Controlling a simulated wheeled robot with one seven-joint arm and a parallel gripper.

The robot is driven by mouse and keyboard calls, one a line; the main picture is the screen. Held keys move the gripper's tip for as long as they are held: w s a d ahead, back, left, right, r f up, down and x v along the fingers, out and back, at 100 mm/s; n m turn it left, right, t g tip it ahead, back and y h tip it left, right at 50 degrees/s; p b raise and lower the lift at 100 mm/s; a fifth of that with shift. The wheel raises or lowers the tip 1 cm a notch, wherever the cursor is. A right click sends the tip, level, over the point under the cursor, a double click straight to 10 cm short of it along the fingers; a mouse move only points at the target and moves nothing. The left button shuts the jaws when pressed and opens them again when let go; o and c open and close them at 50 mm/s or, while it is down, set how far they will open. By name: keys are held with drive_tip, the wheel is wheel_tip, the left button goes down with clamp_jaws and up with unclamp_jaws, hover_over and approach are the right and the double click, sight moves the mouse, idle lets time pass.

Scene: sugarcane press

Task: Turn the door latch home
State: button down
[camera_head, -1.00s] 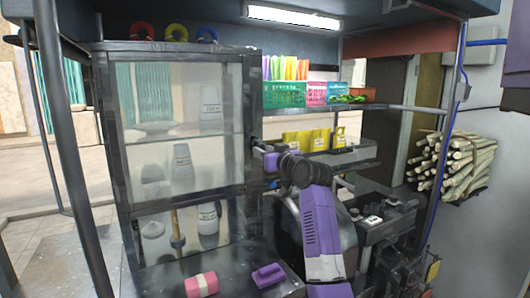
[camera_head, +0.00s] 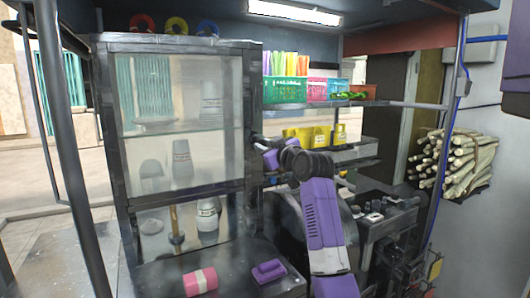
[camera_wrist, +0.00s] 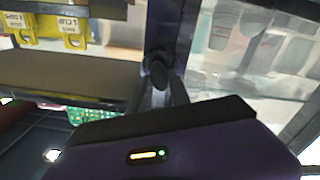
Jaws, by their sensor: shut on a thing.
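The cabinet door (camera_head: 180,110) is a glass panel in a dark frame, and it looks closed. Its dark latch (camera_wrist: 158,66) sits on the frame post in the wrist view, a small rounded knob or lever. My gripper (camera_wrist: 160,92) is shut on the latch, with its dark fingers on either side of it. In the head view my gripper (camera_head: 259,143) is at the right edge of the door frame, at about mid-height. The latch is mostly hidden there, and its exact angle is hard to tell.
White cups (camera_head: 182,165) stand behind the glass. Yellow containers (camera_head: 307,136) stand on a shelf right of my gripper. A bundle of cane (camera_head: 455,162) is at the far right.

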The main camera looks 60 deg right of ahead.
drive_tip(key=n+b, duration=0.2)
drive_tip(key=n, duration=0.2)
drive_tip(key=n+b, duration=0.2)
drive_tip(key=n, duration=0.3)
drive_tip(key=n+b, duration=0.3)
drive_tip(key=n, duration=0.1)
drive_tip(key=shift+w+a+f+n, duration=0.1)
drive_tip(key=shift+a+f+n, duration=0.05)
drive_tip(key=shift+f+n, duration=0.15)
idle(0.4)
drive_tip(key=c, duration=1.2)
unclamp_jaws()
drive_tip(key=shift+c, duration=0.2)
